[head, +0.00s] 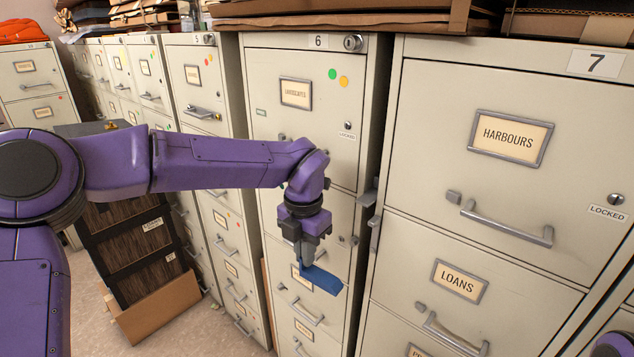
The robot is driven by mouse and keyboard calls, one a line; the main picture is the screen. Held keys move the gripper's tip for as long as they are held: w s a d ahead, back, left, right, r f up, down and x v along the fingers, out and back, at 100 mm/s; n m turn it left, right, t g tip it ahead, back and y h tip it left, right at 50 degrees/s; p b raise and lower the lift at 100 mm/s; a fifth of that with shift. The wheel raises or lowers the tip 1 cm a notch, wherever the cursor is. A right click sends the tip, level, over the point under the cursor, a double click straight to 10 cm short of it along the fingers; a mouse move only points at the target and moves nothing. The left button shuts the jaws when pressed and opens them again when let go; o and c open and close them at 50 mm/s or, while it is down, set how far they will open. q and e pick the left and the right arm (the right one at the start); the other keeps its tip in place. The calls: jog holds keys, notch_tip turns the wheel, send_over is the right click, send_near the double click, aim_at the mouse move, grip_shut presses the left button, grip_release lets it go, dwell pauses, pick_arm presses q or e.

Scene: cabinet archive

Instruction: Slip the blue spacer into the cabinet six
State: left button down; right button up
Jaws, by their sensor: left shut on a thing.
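The blue spacer (322,280) is a flat blue piece held in front of cabinet six. My left gripper (306,260) points down and is shut on its left end. Cabinet six (268,65) is a tall cream cabinet with a "6" plate, a lock at top right and green and yellow dots. Its drawers look shut. The spacer overlaps a lower drawer front in the picture; I cannot tell if it touches. My left arm hides part of the upper drawers. A purple part of mine shows at the bottom right, but the right gripper is not visible.
Cabinet seven (420,130) stands to the right across a narrow dark gap, its handles sticking out. Cabinet five (190,55) and others line up to the left. Brown folders (350,12) lie on top. A cardboard box (160,305) with dark files stands on the floor at left.

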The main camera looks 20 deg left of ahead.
pick_arm(q)
notch_tip(320, 180, up, 12)
jog(key=s+d+f+n+p, duration=0.1)
jog(key=s+d+n, duration=0.15)
jog(key=n, duration=0.85)
notch_tip(320, 180, up, 6)
jog(key=r+n, duration=0.1)
jog(key=n, duration=0.5)
send_over(315, 274)
jog(key=s+d, duration=0.2)
jog(key=shift+s+a+f+p, duration=0.1)
jog(key=shift+s+f+p, duration=0.05)
jog(key=shift+f+p, duration=0.15)
jog(key=w+f, duration=0.1)
jog(key=w+d+f+b, duration=0.1)
jog(key=w, duration=0.1)
jog(key=shift+w+f, duration=0.25)
jog(key=shift+f, duration=0.15)
jog(key=shift+w, duration=0.1)
